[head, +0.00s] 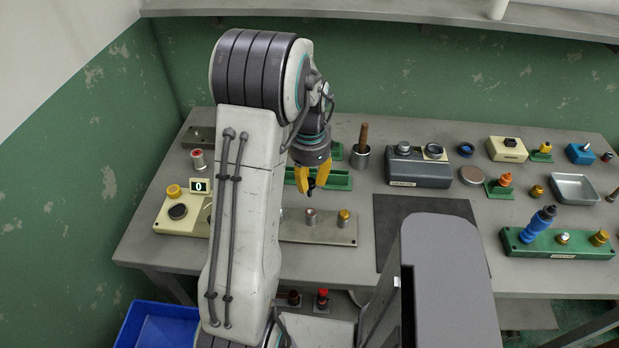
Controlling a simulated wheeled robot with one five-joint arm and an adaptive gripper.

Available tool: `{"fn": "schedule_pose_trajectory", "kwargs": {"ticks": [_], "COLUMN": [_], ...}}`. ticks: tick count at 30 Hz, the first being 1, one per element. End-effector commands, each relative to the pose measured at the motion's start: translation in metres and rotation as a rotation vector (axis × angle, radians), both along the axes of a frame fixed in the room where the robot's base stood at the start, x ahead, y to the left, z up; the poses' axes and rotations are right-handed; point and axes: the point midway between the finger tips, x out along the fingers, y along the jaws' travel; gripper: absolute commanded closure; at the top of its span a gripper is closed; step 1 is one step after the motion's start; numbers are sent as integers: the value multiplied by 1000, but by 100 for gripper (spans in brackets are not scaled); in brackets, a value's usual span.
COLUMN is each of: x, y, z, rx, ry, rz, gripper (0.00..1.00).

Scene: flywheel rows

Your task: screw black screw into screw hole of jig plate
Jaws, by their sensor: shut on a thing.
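My gripper (312,181), with yellow fingers, points down over the middle left of the table. It is shut on a small dark thing, seemingly the black screw (311,190), whose lower end shows below the fingertips. The grey jig plate (325,235) lies below and slightly nearer, with a silver post (310,216) and a brass-topped post (343,217) on it. The screw is held above the plate and apart from it. The plate's left part is hidden behind my arm, and I cannot make out the screw hole.
A green tray (340,180) lies behind the gripper. A dark mat (392,225) lies right of the plate. A grey box (420,172), a metal dish (574,188) and a green block (555,245) stand further right.

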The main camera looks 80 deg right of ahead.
Motion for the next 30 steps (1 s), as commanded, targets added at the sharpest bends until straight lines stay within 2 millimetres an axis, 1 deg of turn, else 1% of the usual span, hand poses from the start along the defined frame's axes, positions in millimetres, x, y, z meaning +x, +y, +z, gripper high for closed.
{"fn": "schedule_pose_trajectory", "kwargs": {"ticks": [23, 30], "x": [0, 0], "y": [-2, -2], "z": [-1, -16], "rx": [-9, -8], "ry": [1, 1], "rz": [21, 21], "gripper": [100, 100]}}
